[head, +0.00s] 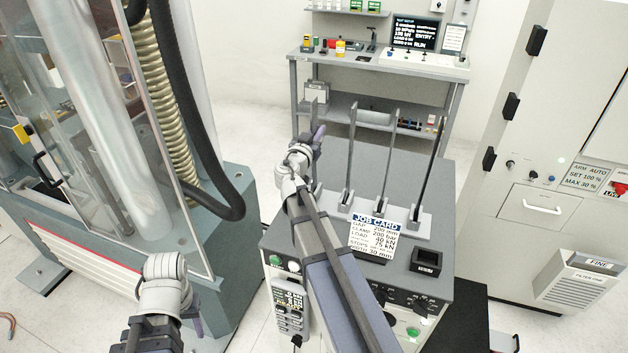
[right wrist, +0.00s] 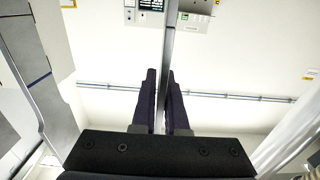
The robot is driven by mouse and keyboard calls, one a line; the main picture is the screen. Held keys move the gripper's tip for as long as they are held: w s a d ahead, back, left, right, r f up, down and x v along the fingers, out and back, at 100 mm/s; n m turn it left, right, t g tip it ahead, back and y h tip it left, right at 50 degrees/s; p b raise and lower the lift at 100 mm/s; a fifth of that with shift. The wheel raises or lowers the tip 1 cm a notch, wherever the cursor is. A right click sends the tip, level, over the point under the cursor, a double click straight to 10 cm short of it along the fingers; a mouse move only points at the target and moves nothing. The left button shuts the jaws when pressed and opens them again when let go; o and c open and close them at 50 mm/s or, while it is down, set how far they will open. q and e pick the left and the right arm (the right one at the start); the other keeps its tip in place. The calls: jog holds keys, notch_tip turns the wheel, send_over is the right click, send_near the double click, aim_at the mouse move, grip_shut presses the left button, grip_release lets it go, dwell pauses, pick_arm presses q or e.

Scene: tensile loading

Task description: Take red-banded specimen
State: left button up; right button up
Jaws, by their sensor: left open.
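Three show clearly in the head view: one left (head: 351,155), one middle (head: 388,155) and one right (head: 437,150). My right gripper (head: 317,138) is at the rack's left end. In the right wrist view its dark fingers (right wrist: 161,100) are closed around a grey upright specimen (right wrist: 170,40), with almost no gap. No red band can be made out on any specimen. My left gripper (head: 196,318) is low at the left, away from the rack, and open.
A job card (head: 373,237) and a small black box (head: 426,262) are at the cabinet's front. The testing machine with its clear guard (head: 150,150) stands left. A bench (head: 375,65) is behind, and a white cabinet (head: 550,150) is right.

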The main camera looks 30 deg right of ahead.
grip_shut()
jog(key=shift+r, duration=0.1)
dwell(1.1)
